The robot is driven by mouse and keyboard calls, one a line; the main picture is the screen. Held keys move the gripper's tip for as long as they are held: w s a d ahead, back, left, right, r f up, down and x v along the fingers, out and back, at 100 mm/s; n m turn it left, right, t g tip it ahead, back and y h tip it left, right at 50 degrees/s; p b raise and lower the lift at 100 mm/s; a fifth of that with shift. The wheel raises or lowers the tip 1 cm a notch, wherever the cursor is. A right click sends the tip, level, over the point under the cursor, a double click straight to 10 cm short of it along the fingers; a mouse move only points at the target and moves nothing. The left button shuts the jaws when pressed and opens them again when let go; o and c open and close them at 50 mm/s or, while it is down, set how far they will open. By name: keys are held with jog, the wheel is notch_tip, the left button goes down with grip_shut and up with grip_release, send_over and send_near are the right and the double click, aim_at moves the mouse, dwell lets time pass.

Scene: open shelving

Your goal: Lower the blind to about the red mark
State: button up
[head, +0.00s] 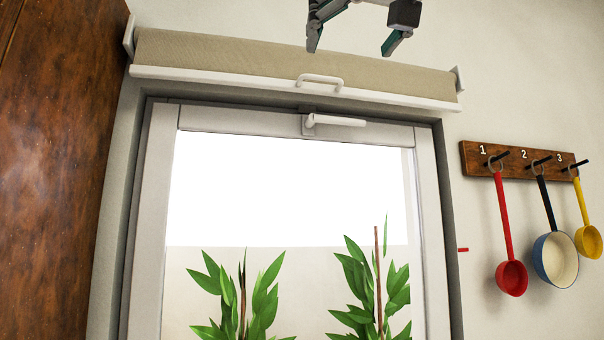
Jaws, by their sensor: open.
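The beige blind (280,62) is rolled up at the top of the window, between two white brackets. A white bar (200,78) runs along its lower edge, with a small white handle (320,80) near the bar's middle. The red mark (463,250) is a short red strip on the wall, just right of the window frame and well below the bar. My gripper (352,47) is at the top edge, in front of and above the handle in the picture. Its fingers are apart and empty, and it does not appear to touch the blind.
The window frame (156,210) has its own white handle (335,121) just below the blind. Green plants (372,285) show at the window. A brown wooden cabinet (55,150) stands at the left. A numbered rack (530,163) with hanging red, blue and yellow utensils is at the right.

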aim_at(323, 78)
jog(key=w+a+p, duration=0.1)
jog(key=w, duration=0.3)
jog(key=w+a+r+p, duration=0.1)
jog(key=w, duration=0.3)
jog(key=w+a+p, duration=0.1)
jog(key=w, duration=0.4)
jog(key=shift+r, duration=0.35)
